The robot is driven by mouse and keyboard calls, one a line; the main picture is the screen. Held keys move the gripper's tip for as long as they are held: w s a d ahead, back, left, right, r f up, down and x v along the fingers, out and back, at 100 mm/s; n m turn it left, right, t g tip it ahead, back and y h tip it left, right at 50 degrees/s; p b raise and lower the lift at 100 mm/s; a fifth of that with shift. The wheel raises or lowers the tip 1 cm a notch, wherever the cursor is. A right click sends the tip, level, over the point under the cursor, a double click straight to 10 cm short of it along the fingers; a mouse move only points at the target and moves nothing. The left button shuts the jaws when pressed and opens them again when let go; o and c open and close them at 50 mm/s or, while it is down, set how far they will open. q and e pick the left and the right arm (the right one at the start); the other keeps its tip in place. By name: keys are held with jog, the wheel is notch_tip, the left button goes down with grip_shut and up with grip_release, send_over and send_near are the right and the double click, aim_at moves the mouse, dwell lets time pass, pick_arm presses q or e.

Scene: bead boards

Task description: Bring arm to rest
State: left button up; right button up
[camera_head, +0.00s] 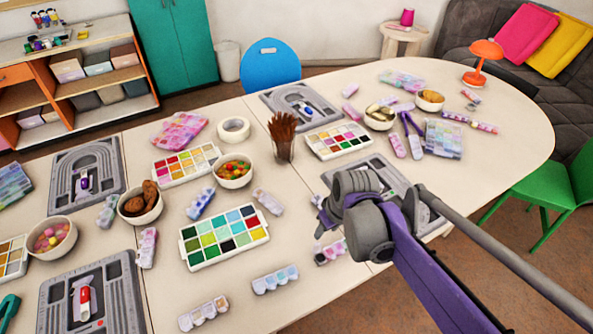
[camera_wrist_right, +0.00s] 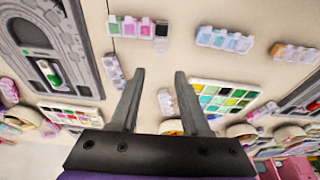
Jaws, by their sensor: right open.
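My right arm comes in from the right in the head view, with a purple link and a grey wrist. My right gripper (camera_head: 325,222) hangs over the table's right half, partly hidden behind its wrist. In the right wrist view, my right gripper (camera_wrist_right: 159,72) is open, with two grey fingers apart and nothing held between them. A small bead strip (camera_wrist_right: 165,102) shows beyond the fingers, apart from them. My left gripper is in neither view.
A grey board lies partly hidden behind my right wrist. A green chair (camera_head: 560,190) stands at the right edge.

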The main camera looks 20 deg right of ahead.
jog(key=s+a+m+t+p, duration=0.1)
jog(key=s+a+t, duration=0.1)
jog(key=s+a, duration=0.5)
jog(key=s, duration=0.3)
jog(key=shift+s+a+f+p, duration=0.15)
jog(key=shift+a+f+p, duration=0.15)
jog(key=shift+a, duration=0.1)
